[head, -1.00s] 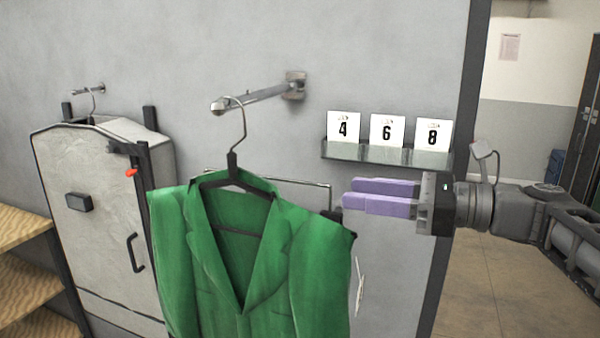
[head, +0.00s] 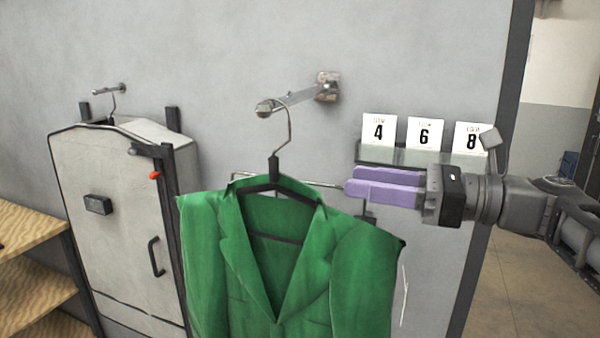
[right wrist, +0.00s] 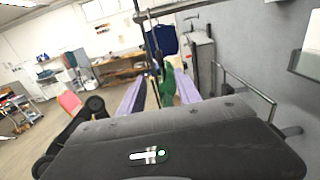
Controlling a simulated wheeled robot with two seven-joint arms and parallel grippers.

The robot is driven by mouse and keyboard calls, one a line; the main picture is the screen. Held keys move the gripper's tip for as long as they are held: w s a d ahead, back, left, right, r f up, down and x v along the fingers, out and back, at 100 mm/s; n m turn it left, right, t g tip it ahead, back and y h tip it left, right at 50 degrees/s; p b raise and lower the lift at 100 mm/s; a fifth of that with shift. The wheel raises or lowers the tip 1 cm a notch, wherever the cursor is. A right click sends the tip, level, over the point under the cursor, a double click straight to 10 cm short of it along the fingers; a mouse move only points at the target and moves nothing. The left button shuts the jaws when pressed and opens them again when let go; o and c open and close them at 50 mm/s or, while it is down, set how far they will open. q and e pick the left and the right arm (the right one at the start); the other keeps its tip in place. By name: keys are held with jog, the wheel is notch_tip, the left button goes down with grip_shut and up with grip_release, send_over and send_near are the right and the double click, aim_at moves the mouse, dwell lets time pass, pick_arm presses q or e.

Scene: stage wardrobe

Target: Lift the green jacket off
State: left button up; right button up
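The green jacket (head: 345,285) hangs upright on a dark hanger (head: 276,178) in the head view. The hanger's wire hook (head: 289,130) goes up to the wall peg (head: 290,100), near its knobbed end. My right gripper (head: 348,184) has two purple fingers pointing left, above the jacket's right shoulder and to the right of the hanger's neck. In the right wrist view its fingers stand apart with green cloth (right wrist: 167,85) seen between them, beyond the tips. I see no contact with the hanger. My left gripper is not in view.
A shelf (head: 400,155) with number cards 4, 6 and 8 is on the wall behind my right gripper. A thin wall rail (head: 235,174) runs behind the jacket. A pale garment case (head: 115,220) hangs at left, beside wooden shelves (head: 35,245).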

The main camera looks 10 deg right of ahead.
send_near(276, 150)
jog(key=w+a+f, duration=0.2)
jog(key=a+f, duration=0.1)
jog(key=shift+f+b, duration=0.15)
jog(key=shift+b, duration=0.15)
jog(key=p+x, duration=0.1)
jog(key=x, duration=0.3)
jog(key=shift+w+a, duration=0.15)
jog(key=shift+p+x, duration=0.4)
jog(key=shift+x, duration=0.65)
jog(key=shift+c, duration=0.2)
grip_shut()
dwell(0.3)
jog(key=shift+r+p, duration=1.6)
jog(key=shift+r, duration=0.05)
